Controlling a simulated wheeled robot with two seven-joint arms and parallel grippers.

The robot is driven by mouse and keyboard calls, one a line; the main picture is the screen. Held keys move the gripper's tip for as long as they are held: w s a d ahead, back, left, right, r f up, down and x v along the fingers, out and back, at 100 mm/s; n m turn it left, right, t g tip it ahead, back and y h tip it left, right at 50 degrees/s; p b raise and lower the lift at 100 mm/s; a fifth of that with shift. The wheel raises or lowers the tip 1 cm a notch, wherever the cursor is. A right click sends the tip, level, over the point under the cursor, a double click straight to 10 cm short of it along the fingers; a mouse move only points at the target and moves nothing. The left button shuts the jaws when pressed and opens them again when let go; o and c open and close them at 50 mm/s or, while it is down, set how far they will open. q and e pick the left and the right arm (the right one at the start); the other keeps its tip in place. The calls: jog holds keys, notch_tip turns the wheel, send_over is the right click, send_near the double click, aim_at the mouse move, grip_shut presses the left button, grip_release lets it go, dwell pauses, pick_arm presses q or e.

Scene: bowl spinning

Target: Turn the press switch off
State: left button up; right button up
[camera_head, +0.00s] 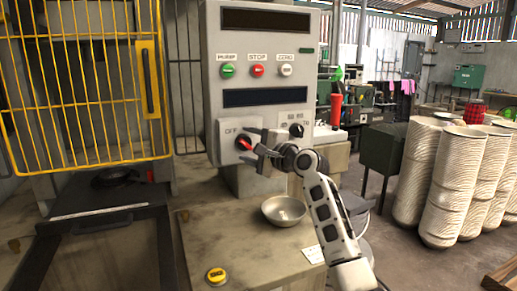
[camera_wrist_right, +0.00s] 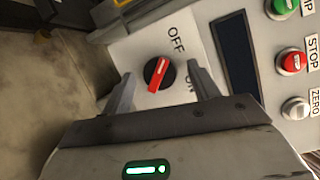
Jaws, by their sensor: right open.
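The press switch (camera_head: 244,143) is a red-and-black rotary knob on a pale plate low on the grey control panel. In the right wrist view the knob (camera_wrist_right: 158,74) shows clearly with the OFF and ON labels beside it. Its red bar is tilted; I cannot tell which label it is set to. My right gripper (camera_head: 254,147) is open in front of the knob. In the wrist view its two fingers stand on either side of the knob, with gaps and no clear contact. My left gripper is in neither view.
The control panel (camera_head: 264,75) has green, red and white buttons above. A metal bowl (camera_head: 284,211) and a yellow button (camera_head: 216,275) are on the worktop below. A yellow cage door (camera_head: 85,85) stands at left. Stacked bowls (camera_head: 465,185) stand at right.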

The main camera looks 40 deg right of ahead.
pick_arm(q)
jog(key=b, duration=0.1)
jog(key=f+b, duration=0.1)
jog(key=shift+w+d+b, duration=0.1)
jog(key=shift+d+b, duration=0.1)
jog(key=shift+b, duration=0.15)
pick_arm(e)
jog(key=s+d, duration=0.2)
jog(key=s, duration=1.3)
jog(key=shift+s+d, duration=0.2)
jog(key=shift+s, duration=0.15)
